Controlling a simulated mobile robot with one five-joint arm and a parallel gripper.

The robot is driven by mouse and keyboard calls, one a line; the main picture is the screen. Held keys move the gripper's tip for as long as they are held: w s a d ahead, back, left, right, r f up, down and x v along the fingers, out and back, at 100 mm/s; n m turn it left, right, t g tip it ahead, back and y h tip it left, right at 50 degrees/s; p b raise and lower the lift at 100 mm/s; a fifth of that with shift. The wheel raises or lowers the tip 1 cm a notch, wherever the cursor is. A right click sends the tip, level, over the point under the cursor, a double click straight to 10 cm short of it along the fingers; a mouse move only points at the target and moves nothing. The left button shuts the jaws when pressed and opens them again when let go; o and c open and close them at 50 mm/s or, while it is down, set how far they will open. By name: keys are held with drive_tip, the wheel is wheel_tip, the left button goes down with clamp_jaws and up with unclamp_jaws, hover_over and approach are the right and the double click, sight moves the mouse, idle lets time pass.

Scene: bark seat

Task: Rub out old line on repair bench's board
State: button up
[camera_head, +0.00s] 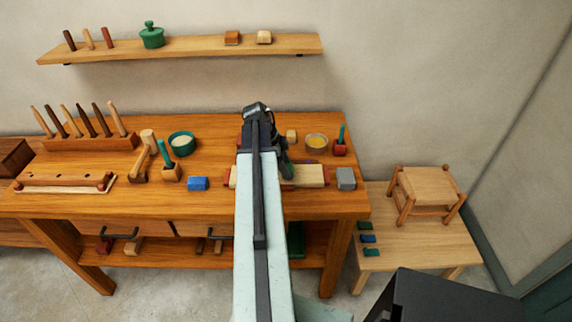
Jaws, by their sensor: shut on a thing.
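My gripper (258,113) is over the back middle of the wooden repair bench (215,215), at the end of my pale arm. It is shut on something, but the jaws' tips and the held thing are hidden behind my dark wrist. A pale flat piece with red ends (308,175) lies partly behind my arm; I cannot tell whether it is the board. No old line can be made out. A grey block (346,179) stands at its right, and a blue block (198,183) lies left of my arm.
A teal bowl (182,144), wooden mallet (147,145) and tool rack (90,143) stand left. A yellow-filled bowl (316,143) and red pot (340,148) stand right. A wall shelf (190,48) hangs above. A low table (415,240) with a stool (427,188) is at right.

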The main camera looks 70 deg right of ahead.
drive_tip(key=shift+s+a+f, duration=0.1)
drive_tip(key=shift+s+a, duration=0.2)
drive_tip(key=shift+a, duration=0.5)
wheel_tip(320, 180, up, 6)
drive_tip(key=p, duration=0.6)
drive_tip(key=shift+d, duration=0.1)
